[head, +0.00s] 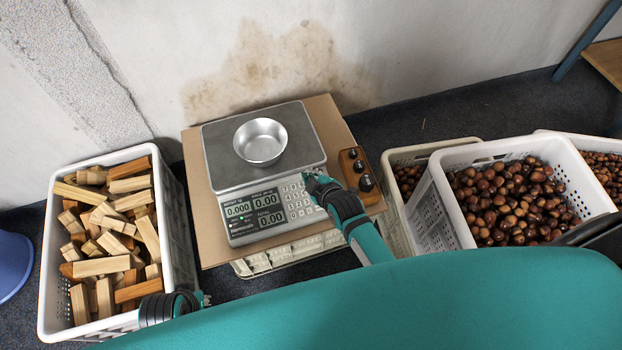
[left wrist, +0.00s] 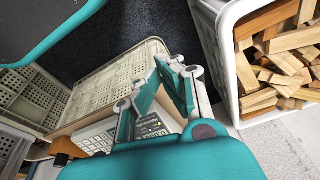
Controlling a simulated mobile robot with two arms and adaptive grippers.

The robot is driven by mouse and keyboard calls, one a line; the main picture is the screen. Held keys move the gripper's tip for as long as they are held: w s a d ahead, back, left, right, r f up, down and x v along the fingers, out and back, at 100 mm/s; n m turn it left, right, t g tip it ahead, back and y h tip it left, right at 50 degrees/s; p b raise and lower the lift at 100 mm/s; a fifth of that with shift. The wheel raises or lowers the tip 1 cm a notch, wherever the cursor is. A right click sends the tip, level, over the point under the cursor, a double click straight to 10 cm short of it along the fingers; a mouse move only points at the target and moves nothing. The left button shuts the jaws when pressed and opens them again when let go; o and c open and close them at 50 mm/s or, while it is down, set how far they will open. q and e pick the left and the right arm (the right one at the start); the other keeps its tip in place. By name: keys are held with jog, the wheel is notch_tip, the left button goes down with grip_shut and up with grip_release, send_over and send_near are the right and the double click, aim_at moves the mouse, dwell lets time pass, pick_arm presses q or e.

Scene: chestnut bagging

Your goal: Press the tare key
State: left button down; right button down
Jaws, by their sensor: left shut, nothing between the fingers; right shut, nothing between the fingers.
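The scale (head: 265,172) sits on a cardboard sheet, with a silver metal bowl (head: 260,141) on its grey plate. Its displays read 0.000, 0.00 and 0.00. Its keypad (head: 298,203) is at the right of the front panel. My right gripper (head: 312,180) is shut, with its tips at the keypad's upper right edge. I cannot tell whether they touch a key, and the gripper hides part of the keypad's right side. My left gripper (head: 204,299) is low in the head view, beside the wood crate, shut and empty. It also shows in the left wrist view (left wrist: 177,65).
A white crate of wood blocks (head: 170,215) stands at the left. A wooden block with dark weights (head: 360,168) sits right of the scale, close to my right gripper. White crates of chestnuts (head: 440,205) stand at the right. A stained wall is behind.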

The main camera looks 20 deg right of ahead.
jog(key=shift+s+r+p, duration=0.25)
jog(key=shift+r+p, duration=0.45)
pick_arm(q)
notch_tip(320, 180, down, 8)
jog(key=s, duration=0.2)
jog(key=shift+s+f+p, duration=0.2)
jog(key=shift+s+p, duration=0.05)
jog(key=shift+p, duration=0.2)
pick_arm(e)
jog(key=shift+s+r, duration=0.1)
jog(key=shift+r, duration=0.25)
pick_arm(q)
jog(key=shift+a, duration=0.15)
pick_arm(e)
jog(key=shift+s, duration=0.1)
dwell(0.3)
